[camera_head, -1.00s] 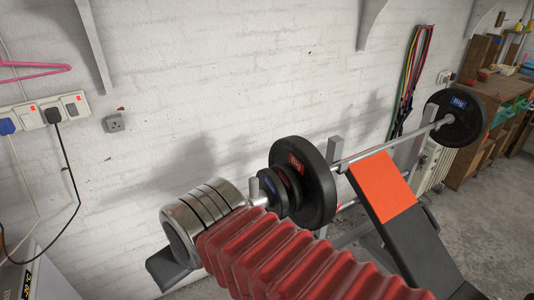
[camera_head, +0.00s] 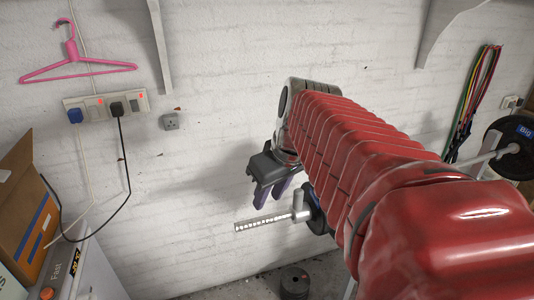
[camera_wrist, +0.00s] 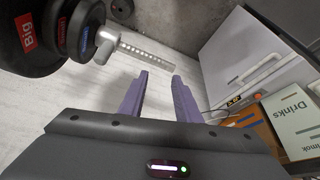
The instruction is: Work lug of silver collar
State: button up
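The silver collar (camera_head: 299,207) sits on the barbell sleeve (camera_head: 262,222), against the weight plates. A short silver lug sticks up from it in the head view. In the wrist view the collar (camera_wrist: 108,37) is at upper left, beside the plates, with the sleeve (camera_wrist: 147,49) running right from it. My gripper (camera_head: 271,194) is open and empty, its two purple fingers apart. It is above and left of the collar in the head view. In the wrist view my gripper (camera_wrist: 160,77) points toward the sleeve, apart from it. My red arm hides most of the near plates.
Black plates (camera_wrist: 68,32) crowd the collar's inner side. The whitewashed wall (camera_head: 215,110) is close behind. A white appliance (camera_head: 80,275) and cardboard boxes (camera_head: 25,205) stand at left. A loose dark plate (camera_head: 294,281) lies on the floor below the sleeve.

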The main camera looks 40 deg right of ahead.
send_near(301, 191)
jog(key=shift+s+r, duration=0.3)
jog(key=shift+r, duration=0.1)
jog(key=x, duration=1.3)
jog(key=shift+w+a+f, duration=0.1)
jog(key=shift+w+f, duration=0.15)
jog(key=shift+f, duration=0.1)
jog(key=shift+c, duration=0.2)
grip_shut()
